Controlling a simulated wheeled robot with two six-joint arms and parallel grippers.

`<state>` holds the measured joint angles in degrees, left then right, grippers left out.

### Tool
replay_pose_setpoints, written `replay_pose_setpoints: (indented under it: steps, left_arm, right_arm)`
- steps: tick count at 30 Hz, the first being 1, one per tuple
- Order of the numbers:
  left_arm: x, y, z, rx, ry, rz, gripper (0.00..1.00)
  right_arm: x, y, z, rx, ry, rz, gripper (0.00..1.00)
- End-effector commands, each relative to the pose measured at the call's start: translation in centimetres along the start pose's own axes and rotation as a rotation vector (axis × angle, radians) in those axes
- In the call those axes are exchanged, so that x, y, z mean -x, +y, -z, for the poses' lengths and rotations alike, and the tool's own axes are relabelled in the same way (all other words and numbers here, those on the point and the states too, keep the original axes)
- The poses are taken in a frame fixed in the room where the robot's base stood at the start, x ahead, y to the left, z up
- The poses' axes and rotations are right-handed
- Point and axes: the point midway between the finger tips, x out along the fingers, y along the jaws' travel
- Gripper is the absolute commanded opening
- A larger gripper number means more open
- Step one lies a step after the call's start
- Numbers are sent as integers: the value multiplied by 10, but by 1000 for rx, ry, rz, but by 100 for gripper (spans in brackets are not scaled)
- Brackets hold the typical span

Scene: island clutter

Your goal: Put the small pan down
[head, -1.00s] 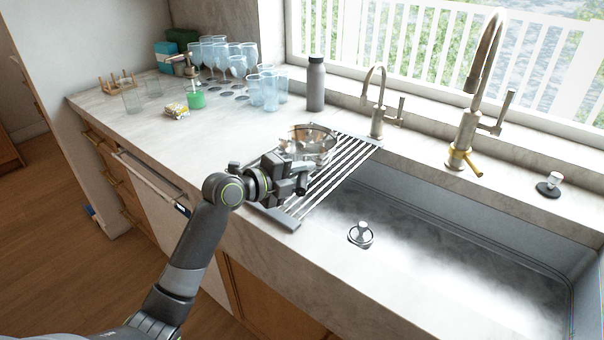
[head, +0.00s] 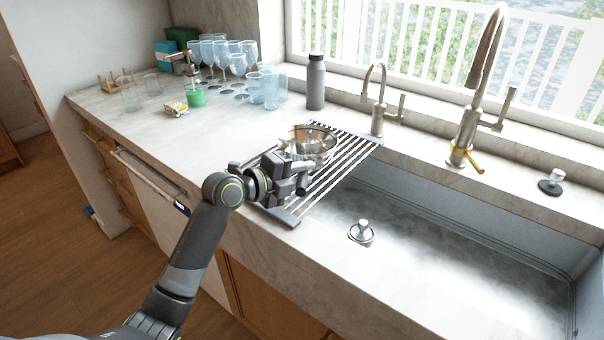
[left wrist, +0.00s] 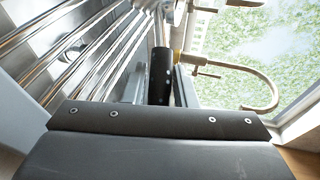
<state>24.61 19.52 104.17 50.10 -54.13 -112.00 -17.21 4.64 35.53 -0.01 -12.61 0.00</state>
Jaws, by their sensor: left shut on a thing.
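The small pan (head: 318,146), shiny metal, is over the roll-up drying rack (head: 285,217) at the sink's left end. It looks roughly level; I cannot tell whether its bottom touches the bars. My left gripper (head: 300,173) is at the pan's near side, low over the rack, and is shut on the pan's handle. The dark handle (left wrist: 160,75) shows between the fingers in the left wrist view; the pan's bowl is mostly out of that view. The gripper hides part of the pan's near side in the head view. My right gripper is not in view.
A small faucet (head: 378,105) and a grey bottle (head: 316,82) stand behind. Several glasses (head: 268,88) stand at the back left. The counter left of the rack is clear.

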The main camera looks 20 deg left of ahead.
Motion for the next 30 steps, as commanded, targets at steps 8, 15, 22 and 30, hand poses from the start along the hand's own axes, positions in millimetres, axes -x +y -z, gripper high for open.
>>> replay_pose_setpoints:
  steps: [8,15,22,30]
  left_arm:
    - [0,0,0,-6,-1,8,0]
    - [-1,2,0,-4,0,6,0]
    - [-1,3,0,-2,0,4,0]
    - [-1,4,0,-1,0,1,51]
  right_arm:
    - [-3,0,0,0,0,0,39]
    - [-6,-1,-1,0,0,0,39]
    - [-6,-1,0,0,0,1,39]
    - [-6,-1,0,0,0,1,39]
